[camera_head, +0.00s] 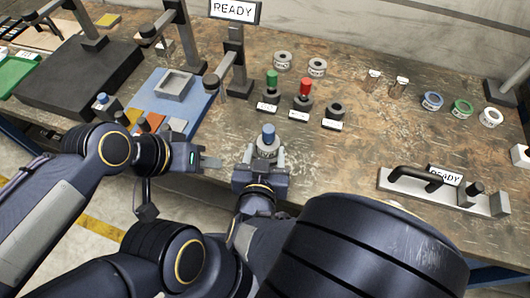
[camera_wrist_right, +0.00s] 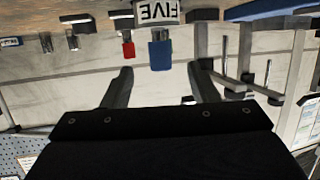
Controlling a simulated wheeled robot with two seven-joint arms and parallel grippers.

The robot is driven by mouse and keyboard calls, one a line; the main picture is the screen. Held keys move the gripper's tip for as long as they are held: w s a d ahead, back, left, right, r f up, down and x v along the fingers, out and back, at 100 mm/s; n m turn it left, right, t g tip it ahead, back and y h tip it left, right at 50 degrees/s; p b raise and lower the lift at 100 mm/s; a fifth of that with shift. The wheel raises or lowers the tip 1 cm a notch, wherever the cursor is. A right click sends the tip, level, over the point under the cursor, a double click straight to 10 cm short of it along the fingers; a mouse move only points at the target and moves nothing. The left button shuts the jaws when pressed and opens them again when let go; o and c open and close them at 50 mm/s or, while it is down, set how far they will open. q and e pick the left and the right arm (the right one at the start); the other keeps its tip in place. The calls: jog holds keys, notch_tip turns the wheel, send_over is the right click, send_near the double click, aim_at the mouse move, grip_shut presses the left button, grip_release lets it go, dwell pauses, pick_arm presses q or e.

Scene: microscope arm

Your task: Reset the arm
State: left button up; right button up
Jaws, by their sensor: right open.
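A grey post stand (camera_head: 235,65) with a short side arm stands behind the blue mat, under a READY sign (camera_head: 234,10). A low grey fixture (camera_head: 455,203) at the right carries a black bent arm (camera_head: 415,176) and a second READY label (camera_head: 445,175). My right gripper (camera_head: 265,155) is open at the front edge of the bench, with a blue-topped piece (camera_head: 268,134) between or just beyond its fingers.
A blue mat (camera_head: 195,112) holds a grey tray (camera_head: 174,85). Several small rings sit further back and right. The bench's centre right is clear.

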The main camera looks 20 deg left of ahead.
dwell(0.4)
jog(key=shift+w+g, duration=0.3)
jog(key=w+d+r+m+g+y, duration=0.25)
jog(key=d+r+g+y, duration=0.35)
jog(key=d+r, duration=0.45)
jog(key=s+d+f+g+h, duration=0.1)
jog(key=s+d+f+h, duration=0.1)
jog(key=s+d, duration=0.4)
jog(key=s+d+f+m+g+h, duration=0.1)
jog(key=s+d, duration=0.5)
jog(key=d, duration=0.8)
jog(key=shift+d+f+h, duration=0.15)
jog(key=shift+f+h, duration=0.25)
jog(key=shift+h, duration=0.3)
